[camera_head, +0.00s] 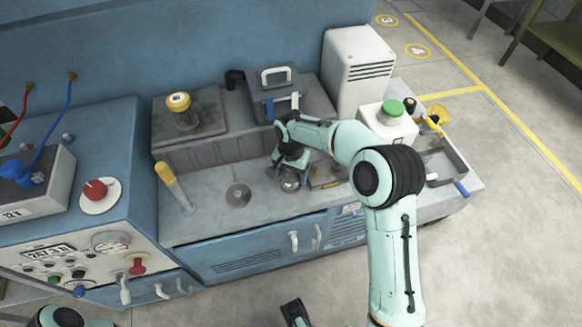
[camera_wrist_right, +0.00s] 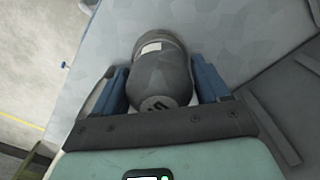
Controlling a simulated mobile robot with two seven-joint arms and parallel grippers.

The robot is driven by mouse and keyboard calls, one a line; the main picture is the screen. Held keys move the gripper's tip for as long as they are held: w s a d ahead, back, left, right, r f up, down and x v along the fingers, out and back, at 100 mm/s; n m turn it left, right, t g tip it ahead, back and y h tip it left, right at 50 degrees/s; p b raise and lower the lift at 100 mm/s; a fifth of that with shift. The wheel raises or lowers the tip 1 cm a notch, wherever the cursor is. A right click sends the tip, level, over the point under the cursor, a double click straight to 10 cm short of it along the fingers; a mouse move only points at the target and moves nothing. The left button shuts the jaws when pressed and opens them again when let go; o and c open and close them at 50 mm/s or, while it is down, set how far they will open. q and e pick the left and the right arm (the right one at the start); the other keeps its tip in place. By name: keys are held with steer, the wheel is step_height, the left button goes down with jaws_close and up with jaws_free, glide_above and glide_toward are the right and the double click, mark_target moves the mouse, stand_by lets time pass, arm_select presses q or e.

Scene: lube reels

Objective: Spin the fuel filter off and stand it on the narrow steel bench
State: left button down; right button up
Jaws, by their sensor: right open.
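In the right wrist view, a dark grey canister with a pale label, which looks like the fuel filter (camera_wrist_right: 160,78), lies between the blue fingers of my right gripper (camera_wrist_right: 162,88). The fingers are open, with a small gap on each side of it. In the head view, my right gripper (camera_head: 287,163) is low over the counter, and the filter's rounded grey body (camera_head: 290,182) shows just below it, partly hidden. A dark piece at the bottom edge (camera_head: 295,313) may be my left gripper; its jaws cannot be made out.
A yellow-handled tool (camera_head: 166,174) stands on the grey counter (camera_head: 215,225), left of a round drain-like disc (camera_head: 238,195).

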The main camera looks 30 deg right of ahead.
steer(key=shift+f, duration=0.15)
steer(key=c, duration=0.9)
steer(key=n+p, duration=0.1)
steer(key=n, duration=0.2)
steer(key=shift+n, duration=0.3)
steer(key=shift+n+p, duration=0.35)
steer(key=shift+n, duration=0.45)
steer(key=n+p, duration=0.1)
steer(key=n, duration=0.1)
steer(key=shift+n, duration=0.4)
steer(key=shift+f+n+p, duration=0.1)
steer(key=shift+n+p, duration=0.2)
steer(key=shift+n, duration=0.9)
